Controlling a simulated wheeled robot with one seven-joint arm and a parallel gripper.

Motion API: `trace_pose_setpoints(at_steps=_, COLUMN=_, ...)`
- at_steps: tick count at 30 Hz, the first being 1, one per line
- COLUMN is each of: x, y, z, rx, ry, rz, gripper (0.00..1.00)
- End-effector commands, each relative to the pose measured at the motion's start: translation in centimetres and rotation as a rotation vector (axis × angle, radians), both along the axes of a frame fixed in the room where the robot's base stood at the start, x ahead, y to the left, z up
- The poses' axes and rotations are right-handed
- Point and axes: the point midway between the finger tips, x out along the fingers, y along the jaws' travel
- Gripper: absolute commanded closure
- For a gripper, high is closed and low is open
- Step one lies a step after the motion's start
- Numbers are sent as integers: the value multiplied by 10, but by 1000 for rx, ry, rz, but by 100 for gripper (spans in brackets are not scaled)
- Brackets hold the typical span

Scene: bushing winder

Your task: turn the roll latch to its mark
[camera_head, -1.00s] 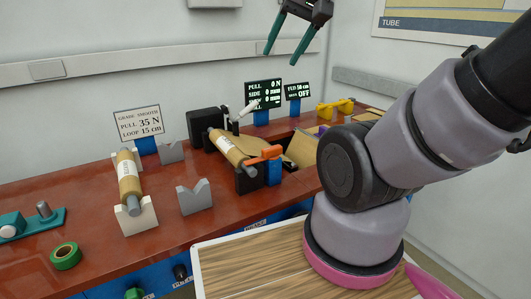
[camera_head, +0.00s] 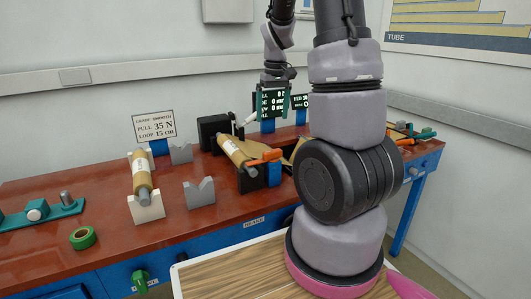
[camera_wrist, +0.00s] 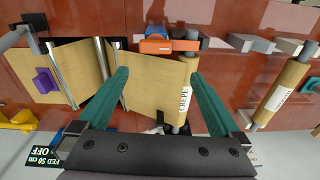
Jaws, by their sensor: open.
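The orange roll latch (camera_head: 262,158) sits on a blue block at the end of the tan crepe roll (camera_head: 237,155). In the wrist view the latch (camera_wrist: 168,46) lies across the grey shaft end of the roll (camera_wrist: 180,98), beyond my fingertips. I cannot make out its mark. My gripper (camera_wrist: 158,78) is open and empty, its teal fingers pointing down over the tan crepe sheet (camera_wrist: 150,85). In the head view my gripper (camera_head: 276,98) hangs behind the latch, in front of the display, apart from the latch.
A second roll (camera_head: 141,178) rests in white V-blocks at left. Grey V-blocks (camera_head: 199,193) stand between the rolls. A green tape ring (camera_head: 83,238) lies on the front bench (camera_head: 110,220). A purple knob (camera_wrist: 45,82) and steel bars flank the sheet.

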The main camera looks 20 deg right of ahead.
Motion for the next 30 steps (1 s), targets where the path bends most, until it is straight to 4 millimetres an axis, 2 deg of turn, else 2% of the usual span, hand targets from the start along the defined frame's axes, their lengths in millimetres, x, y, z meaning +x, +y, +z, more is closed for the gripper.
trace_pose_setpoints(at_steps=1, x=4, y=-6, z=-11, rx=-13, ry=24, rz=13, gripper=0)
trace_pose_setpoints(at_steps=3, x=7, y=-11, z=-20, rx=-23, ry=43, rz=28, gripper=0)
trace_pose_setpoints(at_steps=11, x=9, y=-15, z=-43, rx=-31, ry=60, rz=42, gripper=0)
trace_pose_setpoints(at_steps=18, x=8, y=-16, z=-88, rx=-32, ry=62, rz=41, gripper=0)
trace_pose_setpoints(at_steps=24, x=8, y=-15, z=-120, rx=-31, ry=60, rz=41, gripper=0)
trace_pose_setpoints(at_steps=30, x=9, y=-15, z=-134, rx=-31, ry=57, rz=41, gripper=0)
